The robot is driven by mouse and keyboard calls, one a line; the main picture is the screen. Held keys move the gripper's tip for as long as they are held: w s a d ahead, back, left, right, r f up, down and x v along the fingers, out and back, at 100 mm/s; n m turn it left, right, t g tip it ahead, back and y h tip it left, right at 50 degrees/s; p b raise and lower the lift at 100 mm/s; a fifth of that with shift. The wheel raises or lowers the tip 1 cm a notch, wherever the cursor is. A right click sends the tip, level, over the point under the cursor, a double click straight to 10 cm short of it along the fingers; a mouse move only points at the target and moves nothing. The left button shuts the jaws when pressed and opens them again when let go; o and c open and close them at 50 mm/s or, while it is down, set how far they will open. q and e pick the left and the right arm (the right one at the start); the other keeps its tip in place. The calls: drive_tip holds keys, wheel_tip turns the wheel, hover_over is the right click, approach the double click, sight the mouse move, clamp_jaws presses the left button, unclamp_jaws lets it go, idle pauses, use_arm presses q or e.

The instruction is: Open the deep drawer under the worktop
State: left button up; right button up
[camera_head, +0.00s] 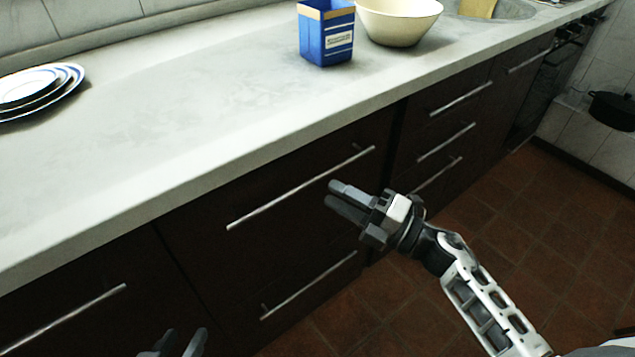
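The dark drawer fronts under the worktop (190,130) are closed. A wide front (215,195) in the middle carries a long bar handle (300,188). Below it is another bar handle (310,285). My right gripper (331,193) is just right of and below the upper handle's right part, apart from it in the picture. Its two fingers point left and lie close together; the gap between them is unclear. My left gripper (178,342) shows only its fingertips at the bottom edge, spread apart and empty, left of the lower handle.
A blue box (326,35) and a cream bowl (399,22) stand on the worktop, with stacked plates (38,88) at the left. Narrower drawers (440,130) with handles are to the right. A black pot (612,110) is at far right. The tiled floor (520,215) is clear.

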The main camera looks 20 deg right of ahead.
drive_tip(key=x, duration=0.5)
clamp_jaws()
